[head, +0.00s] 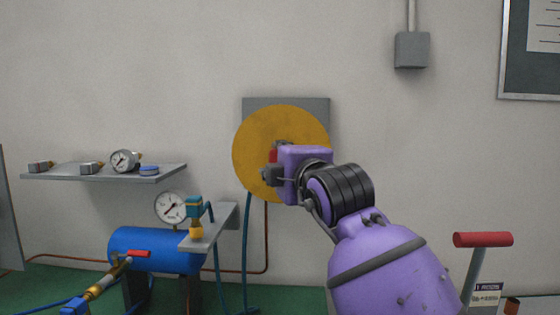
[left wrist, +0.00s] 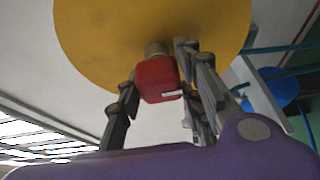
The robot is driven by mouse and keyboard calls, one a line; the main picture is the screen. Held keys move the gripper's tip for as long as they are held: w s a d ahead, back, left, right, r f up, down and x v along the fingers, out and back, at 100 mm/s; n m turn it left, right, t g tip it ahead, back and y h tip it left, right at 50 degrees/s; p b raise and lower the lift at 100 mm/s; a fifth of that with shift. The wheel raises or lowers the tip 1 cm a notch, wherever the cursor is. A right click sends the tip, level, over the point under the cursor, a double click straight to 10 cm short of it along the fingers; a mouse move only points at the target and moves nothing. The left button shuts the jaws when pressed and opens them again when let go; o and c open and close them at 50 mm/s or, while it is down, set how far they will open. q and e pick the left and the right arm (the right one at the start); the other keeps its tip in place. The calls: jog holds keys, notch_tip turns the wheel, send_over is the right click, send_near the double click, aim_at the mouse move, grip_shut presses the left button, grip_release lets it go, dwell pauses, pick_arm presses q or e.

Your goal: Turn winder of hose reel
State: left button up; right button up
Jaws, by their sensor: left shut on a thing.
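The hose reel (head: 250,140) is a yellow disc on a grey wall plate (head: 287,104); its disc also fills the top of the left wrist view (left wrist: 100,35). The winder (left wrist: 157,79) is a red block on a short stub at the front of the disc. In the head view only a sliver of the red winder (head: 273,156) shows beside my left gripper (head: 270,174). In the left wrist view my left gripper (left wrist: 160,95) has its fingers on either side of the winder and is shut on it. My right gripper is not in view.
A blue tank (head: 155,250) with gauge and valve stands at the lower left, below a grey shelf (head: 100,173) of small fittings. A red-topped handle (head: 482,240) rises at the lower right. Hoses hang below the reel. The wall right of the reel is mostly bare.

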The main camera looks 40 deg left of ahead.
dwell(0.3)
pick_arm(q)
jog(key=o, duration=1.2)
jog(key=shift+c, duration=0.2)
jog(key=v, duration=1.2)
jog(key=shift+a, duration=0.1)
